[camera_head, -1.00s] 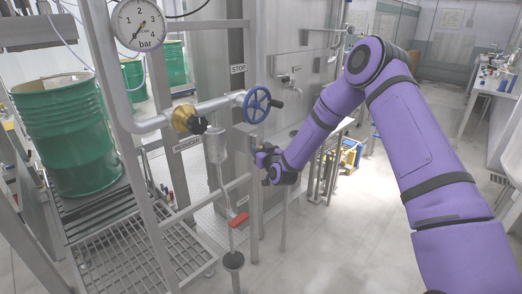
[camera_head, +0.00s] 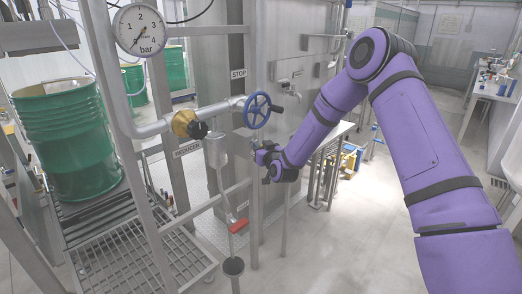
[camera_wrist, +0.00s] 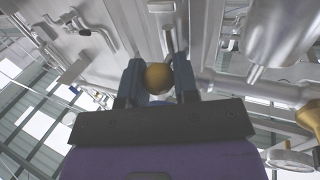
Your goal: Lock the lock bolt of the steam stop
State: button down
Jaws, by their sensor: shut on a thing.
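The steam stop is a blue handwheel (camera_head: 257,110) with a dark handle, on a pipe beside a STOP sign (camera_head: 238,73). My gripper (camera_head: 258,155) is just below the handwheel, in front of a grey post. In the wrist view my gripper (camera_wrist: 159,80) has both blue-grey fingers closed on a round yellow-brown knob (camera_wrist: 159,75), seemingly the lock bolt's. The knob sits between the fingers and touches them. In the head view my gripper hides the knob. I cannot tell how far the bolt is in.
A yellow-and-black reducer knob (camera_head: 186,124) and a pressure gauge (camera_head: 141,29) are left of the handwheel. A red lever (camera_head: 238,226) is on a thin pipe below. A green drum (camera_head: 68,135) stands at left.

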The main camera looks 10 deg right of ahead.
jog(key=c, duration=0.9)
grip_release()
jog(key=shift+r, duration=0.2)
jog(key=v, duration=1)
jog(key=shift+s, duration=0.35)
